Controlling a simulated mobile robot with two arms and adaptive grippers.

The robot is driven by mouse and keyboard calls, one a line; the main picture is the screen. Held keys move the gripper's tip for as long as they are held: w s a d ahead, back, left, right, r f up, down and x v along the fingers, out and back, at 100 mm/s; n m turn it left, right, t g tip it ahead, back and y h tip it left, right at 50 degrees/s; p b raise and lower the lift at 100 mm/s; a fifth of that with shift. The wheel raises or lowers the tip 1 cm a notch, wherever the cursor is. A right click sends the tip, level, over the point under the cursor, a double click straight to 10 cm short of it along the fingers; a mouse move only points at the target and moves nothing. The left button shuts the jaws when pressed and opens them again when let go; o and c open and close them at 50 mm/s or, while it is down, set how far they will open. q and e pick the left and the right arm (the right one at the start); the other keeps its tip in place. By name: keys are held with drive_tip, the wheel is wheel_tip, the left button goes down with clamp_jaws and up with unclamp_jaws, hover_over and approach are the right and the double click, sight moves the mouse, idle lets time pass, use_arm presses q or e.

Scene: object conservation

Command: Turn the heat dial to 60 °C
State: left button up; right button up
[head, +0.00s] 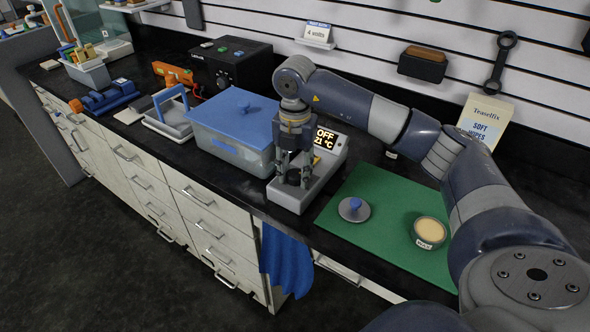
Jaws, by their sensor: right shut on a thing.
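The heating unit (293,200) is a low grey-white box on the black bench. Its slanted display (326,140) reads OFF and 21 °C. My right gripper (293,182) points down over the unit, in front of the display, with its fingers shut. The heat dial is hidden at the fingertips, where the gripper is closed on it. No dial marking can be read. My left gripper is not in view.
A clear tub with a blue lid (234,111) stands close left of the unit. A green mat (383,231) to the right bears a small lid with a blue knob (354,209) and a wax dish (429,232). A blue cloth (285,262) hangs off the front edge.

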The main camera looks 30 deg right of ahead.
sight(295, 173)
drive_tip(key=shift+r, duration=0.1)
idle(0.3)
drive_tip(key=o, duration=1.1)
drive_tip(key=shift+c, duration=0.2)
wheel_tip(295, 173, up, 12)
